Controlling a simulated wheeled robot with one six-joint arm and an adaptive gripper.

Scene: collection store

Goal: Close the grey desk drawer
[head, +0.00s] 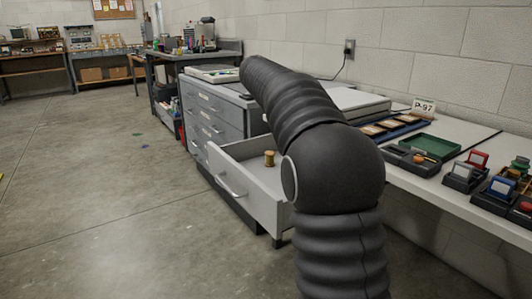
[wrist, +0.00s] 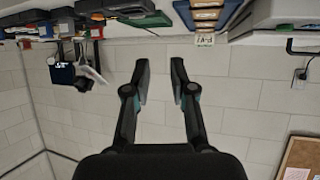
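The grey desk drawer (head: 238,188) stands pulled out in the middle of the head view, with a bar handle on its front. A wooden spool (head: 269,158) stands upright inside it. My arm hides the drawer's right part. My gripper (wrist: 160,72) shows only in the wrist view. Its two fingers are apart with nothing between them, against a block wall. The drawer is not visible in the wrist view, and the gripper is hidden in the head view, so I cannot tell the distance between them.
A grey cabinet (head: 205,115) with shut drawers stands beyond the open drawer. On the right, a white table (head: 450,200) bears a green tray (head: 430,146), stamps and a P-97 sign (head: 424,107). The concrete floor (head: 100,210) on the left is mostly clear.

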